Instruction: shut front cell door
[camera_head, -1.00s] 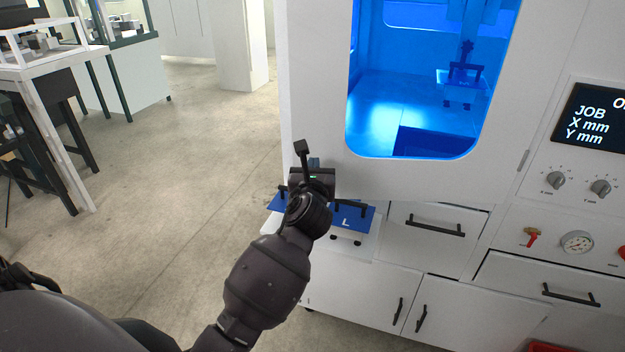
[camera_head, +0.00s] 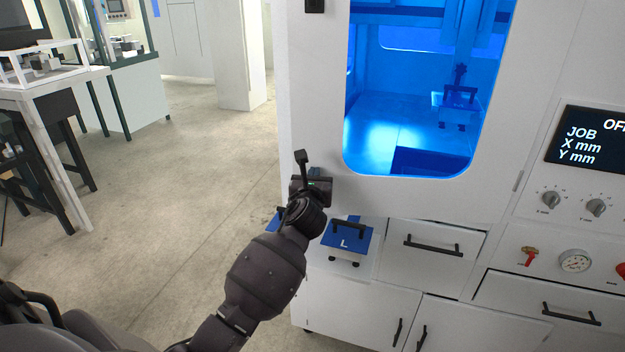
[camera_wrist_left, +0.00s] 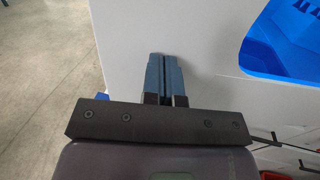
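The front cell door (camera_head: 400,192) is a white panel with a large rounded window lit blue from inside, in the head view. Its hinge side is at the right. I cannot tell whether it is fully shut or slightly ajar. My left gripper (camera_head: 315,178) is at the door's lower left corner. In the left wrist view its two blue-grey fingers (camera_wrist_left: 166,75) lie side by side with nothing seen between them, and their tips point at the white door face (camera_wrist_left: 205,50). Whether they touch is unclear. My right gripper is out of view.
A blue plate marked L (camera_head: 347,243) with a black handle sits on a white shelf just below the door. A drawer with a black handle (camera_head: 433,246) is right of it. A control panel (camera_head: 585,140) stands at the right. The floor (camera_head: 190,170) at left is clear.

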